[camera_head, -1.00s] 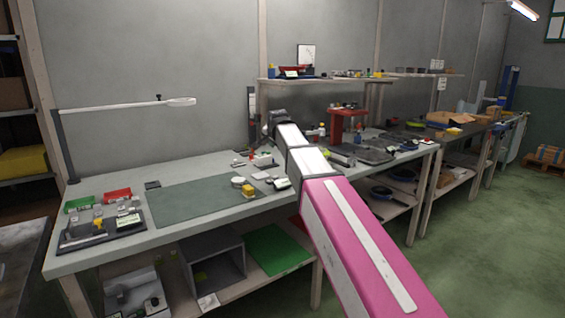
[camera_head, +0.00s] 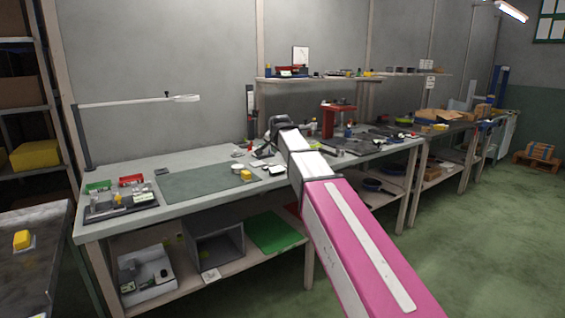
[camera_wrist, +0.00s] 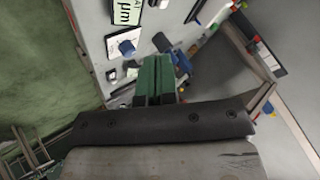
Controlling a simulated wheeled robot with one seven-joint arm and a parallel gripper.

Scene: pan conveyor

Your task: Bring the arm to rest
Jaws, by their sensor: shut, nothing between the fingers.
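My pink and white arm reaches from the lower right of the head view toward the long grey workbench (camera_head: 215,214). Its dark wrist end is over the bench, and the fingers cannot be made out there. In the wrist view my gripper (camera_wrist: 154,68) shows as two green fingers side by side, shut with nothing between them. Small blue items and a label card (camera_wrist: 128,12) lie on the surface beyond the fingertips. The fingers look apart from them, though the exact gap is hard to tell.
A green mat (camera_head: 205,183) and a tray of parts (camera_head: 118,204) lie on the bench. A lamp arm (camera_head: 140,101) and a shelf (camera_head: 320,78) rise behind. A dark table with a yellow item (camera_head: 22,240) stands at left. The green floor (camera_head: 490,240) at right is open.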

